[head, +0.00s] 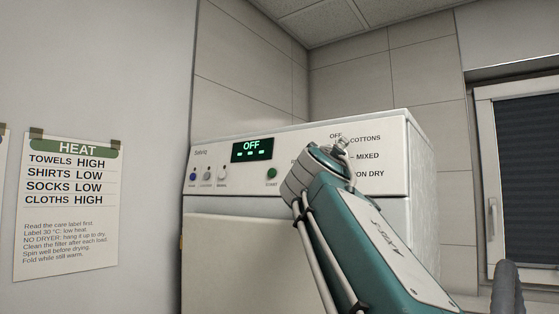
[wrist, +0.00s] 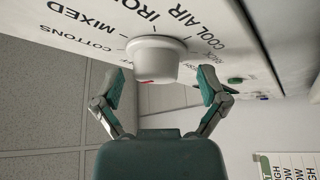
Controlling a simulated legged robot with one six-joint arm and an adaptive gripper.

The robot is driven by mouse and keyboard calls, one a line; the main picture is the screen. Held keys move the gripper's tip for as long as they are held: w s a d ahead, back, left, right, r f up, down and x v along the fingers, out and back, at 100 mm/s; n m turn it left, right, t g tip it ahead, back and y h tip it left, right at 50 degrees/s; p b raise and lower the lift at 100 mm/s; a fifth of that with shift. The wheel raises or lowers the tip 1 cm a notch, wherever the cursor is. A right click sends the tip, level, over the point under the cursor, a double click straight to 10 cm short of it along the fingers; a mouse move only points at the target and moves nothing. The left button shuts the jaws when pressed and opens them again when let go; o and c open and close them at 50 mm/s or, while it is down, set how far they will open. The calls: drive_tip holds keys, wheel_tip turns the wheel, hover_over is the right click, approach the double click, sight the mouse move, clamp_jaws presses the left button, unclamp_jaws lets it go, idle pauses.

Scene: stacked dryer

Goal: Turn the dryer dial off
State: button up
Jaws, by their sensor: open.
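The dryer dial (wrist: 156,57) is a white round knob with a red mark on its lower edge in the wrist view. Printed words around it include COTTONS, MIXED, IRON and COOL AIR. My gripper (wrist: 160,72) is open, with one finger on each side of the dial and gaps between the fingers and the knob. In the head view my arm hides the dial. The white dryer (head: 250,250) has a lit green display (head: 252,149) that reads OFF. The OFF label (head: 336,135) shows at the top of the dial scale.
Small buttons (head: 208,175) and a green START button (head: 271,174) sit on the panel left of my arm. A HEAT notice (head: 68,205) hangs on the left wall. A window with a dark blind (head: 526,165) is at the right.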

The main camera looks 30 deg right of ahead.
drive_tip(key=shift+s, duration=0.1)
drive_tip(key=v, duration=1.2)
drive_tip(key=w+a+f+g+y, duration=0.15)
drive_tip(key=f+y, duration=0.25)
drive_tip(key=f, duration=0.8)
drive_tip(key=w+a+f+g+y, duration=0.15)
drive_tip(key=f+y, duration=0.25)
drive_tip(key=f, duration=0.8)
drive_tip(key=s+a+f+g+y, duration=0.2)
drive_tip(key=a+f, duration=0.2)
drive_tip(key=f, duration=0.4)
drive_tip(key=s+a+f+g+y, duration=0.2)
drive_tip(key=s+a+f+y, duration=0.1)
drive_tip(key=f, duration=0.5)
drive_tip(key=s+a+f+g+y, duration=0.1)
drive_tip(key=s+a+f+y, duration=0.1)
drive_tip(key=a+f, duration=0.3)
wheel_tip(320, 180, down, 4)
drive_tip(key=shift+s+f+g+y, duration=0.15)
drive_tip(key=shift+s+g+y, duration=0.2)
drive_tip(key=shift+s, duration=0.4)
